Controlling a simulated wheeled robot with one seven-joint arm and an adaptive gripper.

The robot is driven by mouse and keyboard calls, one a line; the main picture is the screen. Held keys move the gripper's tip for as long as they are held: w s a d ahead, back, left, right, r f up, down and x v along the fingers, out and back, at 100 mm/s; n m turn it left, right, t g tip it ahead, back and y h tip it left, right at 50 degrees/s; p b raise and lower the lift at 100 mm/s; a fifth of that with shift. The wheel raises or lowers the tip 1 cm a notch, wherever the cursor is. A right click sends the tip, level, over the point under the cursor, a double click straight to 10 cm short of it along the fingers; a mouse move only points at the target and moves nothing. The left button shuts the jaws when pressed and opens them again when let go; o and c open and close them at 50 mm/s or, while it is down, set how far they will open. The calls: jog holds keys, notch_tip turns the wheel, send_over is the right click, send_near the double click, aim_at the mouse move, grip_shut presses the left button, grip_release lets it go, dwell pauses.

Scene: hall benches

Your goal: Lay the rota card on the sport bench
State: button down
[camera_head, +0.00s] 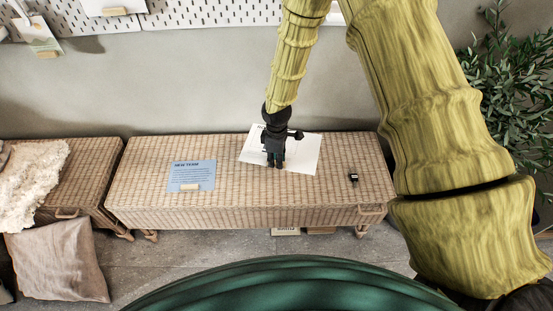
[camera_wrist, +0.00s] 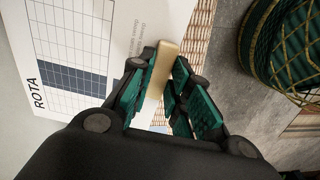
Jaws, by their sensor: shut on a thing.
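The rota card is a white sheet (camera_head: 303,156) over the right half of the middle wicker bench (camera_head: 240,207). In the wrist view the card (camera_wrist: 122,28) shows a printed grid and the word ROTA, with a tan wooden grip bar (camera_wrist: 163,66) on it. My gripper (camera_head: 274,161) is shut on this bar; its green-padded fingers (camera_wrist: 162,82) sit on both sides of it. My gripper hides part of the card in the head view. I cannot tell whether the card touches the bench top. No name reading sport is legible.
A blue NEW TEAM card (camera_head: 191,173) with a wooden bar lies on the bench's left half. A small black object (camera_head: 353,177) lies near its right end. Another wicker bench (camera_head: 92,190) with a fleece (camera_head: 30,172) and a cushion (camera_head: 60,258) is left. A plant (camera_head: 515,90) stands right.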

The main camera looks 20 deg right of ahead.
jog(key=shift+r+p, duration=0.35)
jog(key=shift+p, duration=0.2)
jog(key=shift+f+b, duration=2.45)
jog(key=shift+f, duration=3.55)
jog(key=c, duration=1.3)
grip_release()
jog(key=shift+o, duration=0.2)
notch_tip(320, 180, up, 12)
